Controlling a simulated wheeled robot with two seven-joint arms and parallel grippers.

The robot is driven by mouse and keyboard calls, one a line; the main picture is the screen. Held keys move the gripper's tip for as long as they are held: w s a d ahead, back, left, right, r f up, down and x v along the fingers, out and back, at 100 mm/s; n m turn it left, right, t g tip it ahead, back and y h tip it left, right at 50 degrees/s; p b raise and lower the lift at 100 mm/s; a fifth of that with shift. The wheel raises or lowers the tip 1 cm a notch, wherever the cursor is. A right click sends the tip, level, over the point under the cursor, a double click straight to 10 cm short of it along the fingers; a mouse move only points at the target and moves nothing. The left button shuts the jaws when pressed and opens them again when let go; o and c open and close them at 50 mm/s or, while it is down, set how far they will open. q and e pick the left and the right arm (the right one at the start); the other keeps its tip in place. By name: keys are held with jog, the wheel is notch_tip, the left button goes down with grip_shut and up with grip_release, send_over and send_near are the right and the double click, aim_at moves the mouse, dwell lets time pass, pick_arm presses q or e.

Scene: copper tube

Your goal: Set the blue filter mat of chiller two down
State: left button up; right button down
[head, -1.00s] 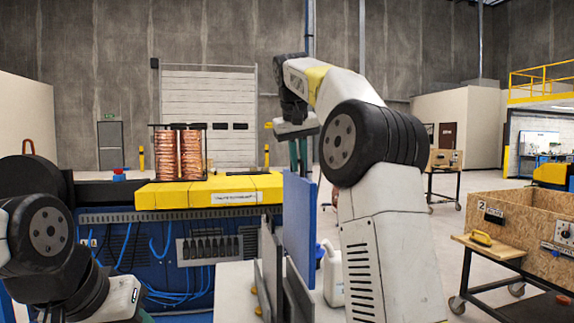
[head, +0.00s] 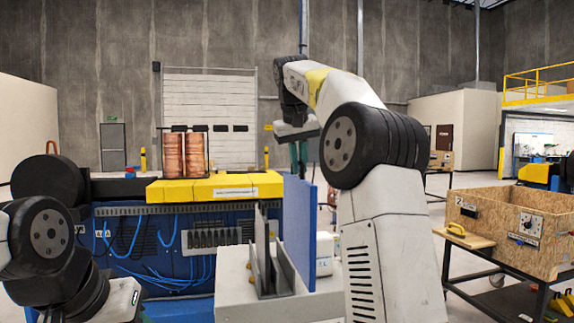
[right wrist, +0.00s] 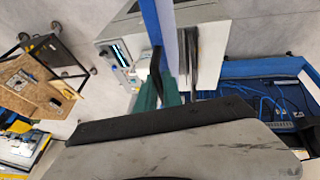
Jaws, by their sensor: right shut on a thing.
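The blue filter mat (head: 299,225) is an upright, thin blue panel in the head view. It stands just right of a grey rack (head: 284,272) holding dark upright panels. My right gripper (head: 301,163) is shut on the mat's top edge from above. In the right wrist view, its green fingers (right wrist: 158,92) meet around the mat (right wrist: 158,25), with the dark panels (right wrist: 206,55) beside it. I cannot tell whether the mat's lower edge touches anything.
A blue machine with a yellow top (head: 215,188) and copper coils (head: 184,153) stands behind. The rack is on a pale cabinet top (head: 236,290). A wooden box (head: 515,225) on a wheeled cart stands at the right. A white jug (head: 323,250) is partly hidden behind the mat.

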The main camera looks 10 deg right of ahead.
jog(key=shift+s+f, duration=0.1)
jog(key=shift+s, duration=0.3)
jog(key=shift+w+a+f, duration=0.15)
jog(key=shift+w+f, duration=0.05)
jog(key=shift+f, duration=0.4)
jog(key=shift+s+a+f+n, duration=0.2)
jog(key=shift+f+n, duration=0.1)
jog(key=shift+f, duration=0.1)
jog(key=s+a+f+n+y, duration=0.1)
jog(key=a+f+n, duration=0.4)
jog(key=f, duration=1.7)
jog(key=s+a+f+n+g+y, duration=0.1)
jog(key=a+f+n, duration=0.5)
jog(key=f, duration=1.7)
jog(key=s+a+f+n+g+y, duration=0.1)
jog(key=a+f+n+y, duration=0.3)
jog(key=f, duration=1.8)
jog(key=s+a+n, duration=0.1)
jog(key=a+n, duration=0.1)
jog(key=a, duration=0.1)
jog(key=shift+s+a+f+y, duration=0.25)
jog(key=shift+s+y, duration=0.05)
jog(key=shift+a, duration=0.1)
